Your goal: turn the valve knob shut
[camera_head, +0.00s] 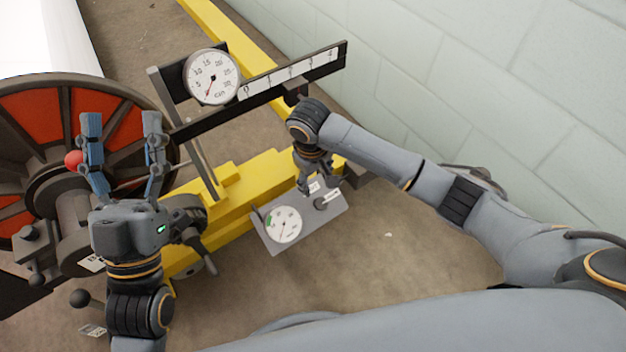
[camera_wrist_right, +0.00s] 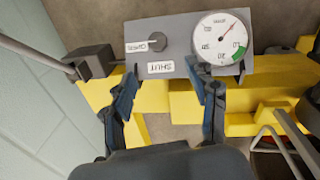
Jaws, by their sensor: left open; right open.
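The valve knob (camera_head: 320,203) is a small dark round knob on a grey panel (camera_head: 267,243). In the right wrist view the knob (camera_wrist_right: 157,42) sits between an OPEN label (camera_wrist_right: 135,47) and a SHUT label (camera_wrist_right: 160,67). A white round gauge (camera_head: 283,224) with a green band is on the same panel. My right gripper (camera_head: 319,184) is open and empty at the panel's upper edge. In the right wrist view its fingertips (camera_wrist_right: 163,72) are spread either side of the SHUT label, short of the knob. My left gripper (camera_head: 121,119) is open in front of the reel.
A big red-and-black reel (camera_head: 70,90) with a red ball (camera_head: 73,158) stands at left. A dial (camera_head: 212,77) and a ruled bar (camera_head: 290,75) rise above the yellow beam (camera_head: 240,180). A pale block wall (camera_head: 480,80) runs along the right. Floor right of the panel is clear.

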